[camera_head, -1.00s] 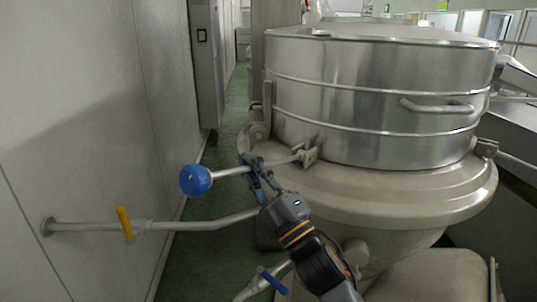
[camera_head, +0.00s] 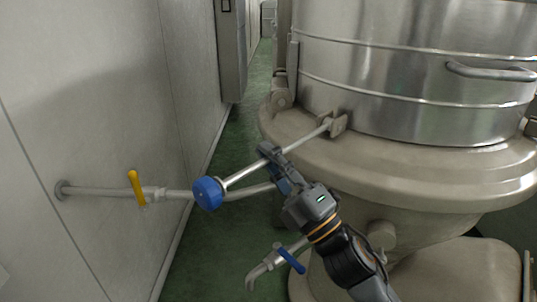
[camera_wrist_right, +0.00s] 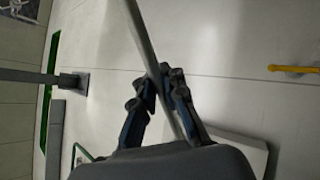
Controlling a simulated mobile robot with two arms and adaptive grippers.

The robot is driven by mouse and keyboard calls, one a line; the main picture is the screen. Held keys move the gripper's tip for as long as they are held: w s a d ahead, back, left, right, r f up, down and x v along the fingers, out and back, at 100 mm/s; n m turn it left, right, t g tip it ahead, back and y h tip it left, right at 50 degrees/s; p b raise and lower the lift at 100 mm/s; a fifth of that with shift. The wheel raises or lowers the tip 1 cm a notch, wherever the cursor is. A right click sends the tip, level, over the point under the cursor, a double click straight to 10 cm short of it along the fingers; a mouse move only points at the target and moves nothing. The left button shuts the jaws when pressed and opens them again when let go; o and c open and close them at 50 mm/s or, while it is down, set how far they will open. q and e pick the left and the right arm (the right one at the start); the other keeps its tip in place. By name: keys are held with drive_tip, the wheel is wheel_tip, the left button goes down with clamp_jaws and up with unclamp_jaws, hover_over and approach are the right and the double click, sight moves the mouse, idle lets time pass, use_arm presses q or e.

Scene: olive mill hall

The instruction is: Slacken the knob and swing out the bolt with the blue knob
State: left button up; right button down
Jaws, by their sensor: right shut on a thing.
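The blue knob (camera_head: 208,193) sits on the outer, left end of a metal bolt (camera_head: 303,141). The bolt slants up to the right to a bracket (camera_head: 339,124) on the rim of the steel vessel. My right gripper (camera_head: 268,157) is shut on the bolt's rod between the knob and the bracket. In the right wrist view the rod (camera_wrist_right: 141,36) passes between the fingers of the right gripper (camera_wrist_right: 164,82). The knob is not visible in that view. My left gripper is in neither view.
The steel vessel (camera_head: 400,65) with a side handle fills the right. A pipe with a yellow lever (camera_head: 137,188) comes out of the left wall. A tap with a blue lever (camera_head: 290,258) is below my gripper. Green floor shows between wall and vessel.

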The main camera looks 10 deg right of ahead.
drive_tip(key=c, duration=1.5)
unclamp_jaws()
drive_tip(key=shift+s+d, duration=0.1)
drive_tip(key=shift+o, duration=0.4)
drive_tip(key=shift+d, duration=0.1)
drive_tip(key=v, duration=1.2)
drive_tip(key=shift+s+r, duration=0.1)
